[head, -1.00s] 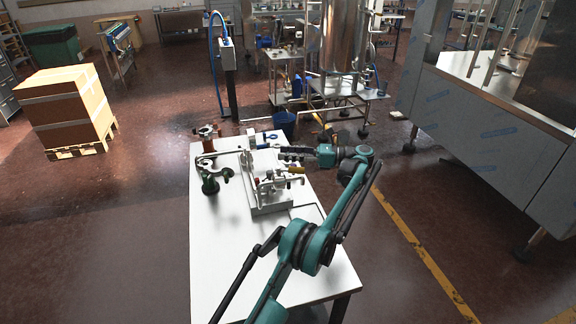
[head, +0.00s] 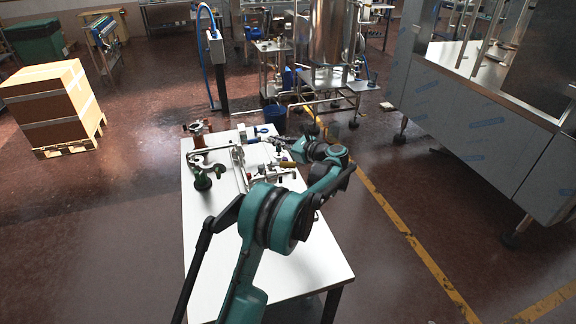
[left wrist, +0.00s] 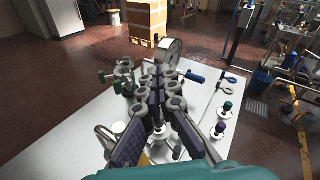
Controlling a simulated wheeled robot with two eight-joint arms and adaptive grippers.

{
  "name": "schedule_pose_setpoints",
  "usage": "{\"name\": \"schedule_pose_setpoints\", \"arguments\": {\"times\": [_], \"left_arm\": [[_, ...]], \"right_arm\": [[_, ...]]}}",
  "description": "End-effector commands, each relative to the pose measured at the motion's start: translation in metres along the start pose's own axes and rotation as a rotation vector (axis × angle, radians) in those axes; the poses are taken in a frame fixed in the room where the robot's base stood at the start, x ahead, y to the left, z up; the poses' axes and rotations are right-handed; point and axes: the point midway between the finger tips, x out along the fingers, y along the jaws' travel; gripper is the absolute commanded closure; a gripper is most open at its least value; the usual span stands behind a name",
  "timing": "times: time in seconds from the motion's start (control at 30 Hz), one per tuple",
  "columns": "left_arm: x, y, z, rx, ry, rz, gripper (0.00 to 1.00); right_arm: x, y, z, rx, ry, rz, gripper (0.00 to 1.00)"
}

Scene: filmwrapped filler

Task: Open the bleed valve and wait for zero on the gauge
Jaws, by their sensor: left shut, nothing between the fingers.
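My left gripper (head: 288,146) is over the far right part of the white table, above the pipework. In the left wrist view its dark fingers (left wrist: 154,78) are shut with nothing between them. A round gauge (left wrist: 170,52) stands just beyond the fingertips; its reading is too small to tell. A blue handle (left wrist: 195,76) is right of the fingers. A green-topped fitting (left wrist: 225,107) and a purple-topped one (left wrist: 220,127) stand to the right. I cannot tell which part is the bleed valve. The fingers hide part of the pipework. My right gripper is not in view.
The white table (head: 240,260) is bare at its near end. A green fitting (head: 203,180) stands at its left edge. A blue bucket (head: 275,117) is on the floor behind. A wrapped carton stack (head: 50,100) is far left. A steel machine (head: 480,120) is at right.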

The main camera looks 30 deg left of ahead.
Motion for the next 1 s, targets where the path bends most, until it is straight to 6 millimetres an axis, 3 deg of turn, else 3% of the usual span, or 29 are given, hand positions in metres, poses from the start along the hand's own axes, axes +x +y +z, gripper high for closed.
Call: {"name": "schedule_pose_setpoints", "arguments": {"times": [0.17, 0.3, 0.5, 0.6, 0.77, 1.0], "left_arm": [[-0.035, 0.031, -0.01, -0.272, 0.194, -0.32, 1.0], [-0.078, 0.068, -0.015, -0.485, 0.365, -0.495, 1.0], [-0.141, 0.14, -0.023, -0.898, 0.675, -0.572, 1.0], [-0.161, 0.16, -0.02, -1.011, 0.763, -0.584, 1.0], [-0.166, 0.164, -0.021, -1.066, 0.805, -0.587, 1.0], [-0.141, 0.132, -0.035, -1.065, 0.802, -0.586, 1.0]], "right_arm": [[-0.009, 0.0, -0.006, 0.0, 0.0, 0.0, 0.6], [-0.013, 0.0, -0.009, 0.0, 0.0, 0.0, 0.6], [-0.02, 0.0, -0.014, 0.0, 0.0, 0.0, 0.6], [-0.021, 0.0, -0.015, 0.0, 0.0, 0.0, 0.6], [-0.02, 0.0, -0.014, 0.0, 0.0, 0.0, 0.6], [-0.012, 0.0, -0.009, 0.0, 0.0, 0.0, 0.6]]}}
